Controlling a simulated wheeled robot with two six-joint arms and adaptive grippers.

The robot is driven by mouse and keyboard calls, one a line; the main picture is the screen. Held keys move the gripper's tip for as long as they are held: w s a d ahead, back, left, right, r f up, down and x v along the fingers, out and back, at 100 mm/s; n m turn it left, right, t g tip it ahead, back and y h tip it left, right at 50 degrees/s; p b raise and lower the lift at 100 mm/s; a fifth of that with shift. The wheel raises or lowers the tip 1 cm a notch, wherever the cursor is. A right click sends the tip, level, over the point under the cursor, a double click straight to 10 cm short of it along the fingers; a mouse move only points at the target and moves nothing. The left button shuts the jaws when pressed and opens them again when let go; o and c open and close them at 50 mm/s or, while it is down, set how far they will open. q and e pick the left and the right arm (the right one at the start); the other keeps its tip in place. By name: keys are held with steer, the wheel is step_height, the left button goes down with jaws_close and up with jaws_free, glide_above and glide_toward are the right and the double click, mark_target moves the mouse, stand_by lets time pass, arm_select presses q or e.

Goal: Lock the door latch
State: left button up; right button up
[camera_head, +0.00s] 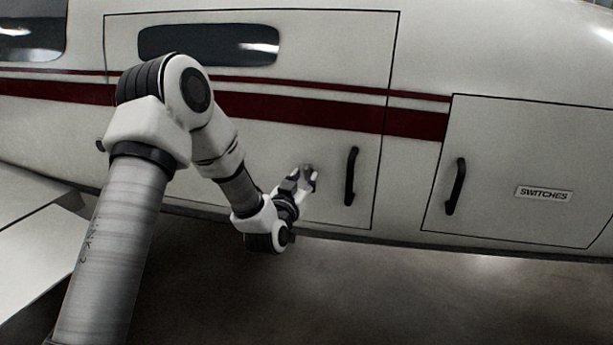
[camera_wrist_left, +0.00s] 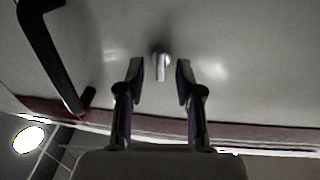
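The large aircraft door (camera_head: 330,60) is outlined on the white fuselage with a red stripe across it. Its door latch (camera_wrist_left: 161,65) is a small metal knob or lever on the door skin, left of the black door handle (camera_head: 351,176). In the head view the latch is small and partly hidden at my fingertips. My left gripper (camera_head: 305,177) is at the latch; it also shows in the left wrist view (camera_wrist_left: 159,72). Its two fingers are apart, one on each side of the latch, with visible gaps. The handle (camera_wrist_left: 45,50) shows at the upper left there. My right gripper is not in view.
To the right is a smaller closed panel (camera_head: 520,140) with a black handle (camera_head: 455,187) and a "SWITCHES" label (camera_head: 543,194). A wing (camera_head: 35,235) extends at the lower left. The floor (camera_head: 400,295) below the fuselage is clear.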

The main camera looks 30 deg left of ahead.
arm_select(q)
steer(key=shift+w+a+f, duration=0.1)
steer(key=shift+w+a, duration=0.35)
steer(key=shift+w, duration=0.25)
steer(key=shift+w+d, duration=0.25)
steer(key=shift+s+a, duration=0.1)
steer(key=shift+a, duration=0.1)
jaws_close()
steer(key=shift+d+m, duration=0.1)
steer(key=shift+m, duration=0.2)
steer(key=m+p, duration=0.1)
steer(key=m, duration=0.1)
steer(key=m+p, duration=0.2)
steer(key=m, duration=0.1)
steer(key=r+m+p, duration=0.1)
steer(key=m+p, duration=0.1)
steer(key=m, duration=0.1)
steer(key=m+p, duration=0.5)
steer(key=m, duration=0.4)
steer(key=shift+r, duration=0.1)
steer(key=shift+f+b, duration=0.5)
steer(key=shift+b, duration=0.1)
